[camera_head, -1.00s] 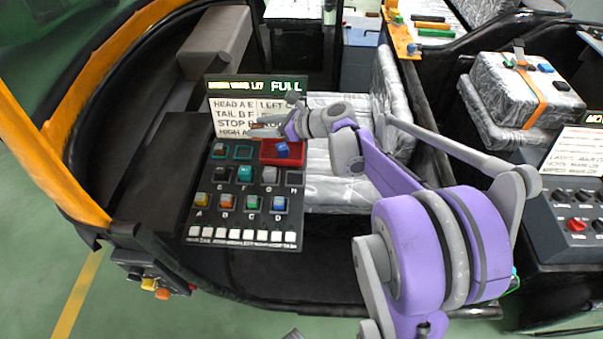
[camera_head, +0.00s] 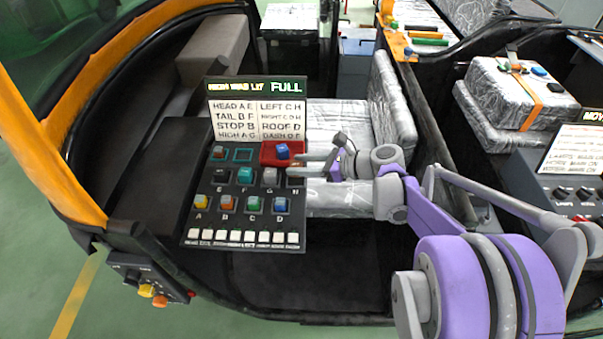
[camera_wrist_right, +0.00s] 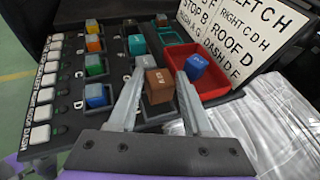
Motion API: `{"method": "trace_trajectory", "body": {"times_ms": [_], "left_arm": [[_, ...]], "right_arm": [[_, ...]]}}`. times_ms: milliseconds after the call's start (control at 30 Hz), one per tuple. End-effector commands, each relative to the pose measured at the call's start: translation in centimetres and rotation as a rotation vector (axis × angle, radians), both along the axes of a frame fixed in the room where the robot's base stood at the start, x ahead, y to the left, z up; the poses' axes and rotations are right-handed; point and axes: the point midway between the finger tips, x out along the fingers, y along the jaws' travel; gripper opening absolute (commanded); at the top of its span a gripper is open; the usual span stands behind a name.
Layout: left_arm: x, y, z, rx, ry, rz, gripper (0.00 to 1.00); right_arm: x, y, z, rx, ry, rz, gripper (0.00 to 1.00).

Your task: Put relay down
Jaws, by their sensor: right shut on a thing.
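A brown relay (camera_wrist_right: 158,84) is between the two fingers of my right gripper (camera_wrist_right: 158,95) in the wrist view, over the socket at the end of the second row. Whether it is seated or slightly above cannot be told. In the head view my right gripper (camera_head: 298,168) reaches in from the right to the panel's right edge, by socket H, just below the red tray (camera_head: 270,152). The relay panel (camera_head: 232,190) holds several coloured relays. A blue relay (camera_head: 282,151) sits in the red tray. My left gripper is not in view.
A grey relay (camera_head: 269,175) stands close beside the gripper in the same row. The label board (camera_head: 255,119) rises behind the panel. A silver-wrapped seat (camera_head: 345,120) lies to the right. White buttons (camera_head: 240,236) line the panel's front.

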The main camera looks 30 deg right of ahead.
Motion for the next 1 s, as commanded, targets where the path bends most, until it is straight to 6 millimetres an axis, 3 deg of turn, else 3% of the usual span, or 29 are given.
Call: {"method": "trace_trajectory", "body": {"times_ms": [200, 600, 633, 667, 700, 1000], "left_arm": [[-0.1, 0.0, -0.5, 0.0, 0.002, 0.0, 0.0], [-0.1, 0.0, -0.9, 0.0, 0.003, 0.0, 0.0], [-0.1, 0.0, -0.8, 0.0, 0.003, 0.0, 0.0], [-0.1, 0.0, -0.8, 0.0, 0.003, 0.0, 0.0], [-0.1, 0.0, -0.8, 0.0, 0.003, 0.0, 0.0], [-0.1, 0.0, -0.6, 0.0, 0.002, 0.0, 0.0]], "right_arm": [[0.0, 0.0, -2.9, 0.0, 0.0, 0.0, 0.0], [0.0, 0.0, -3.4, 0.0, 0.0, 0.0, 0.0], [0.0, 0.0, -3.4, 0.0, 0.0, 0.0, 0.53], [0.0, 0.0, -3.3, 0.0, 0.0, 0.0, 0.58], [0.0, 0.0, -3.3, 0.0, 0.0, 0.0, 0.62], [0.0, 0.0, -3.1, 0.0, 0.0, -0.001, 0.62]]}}
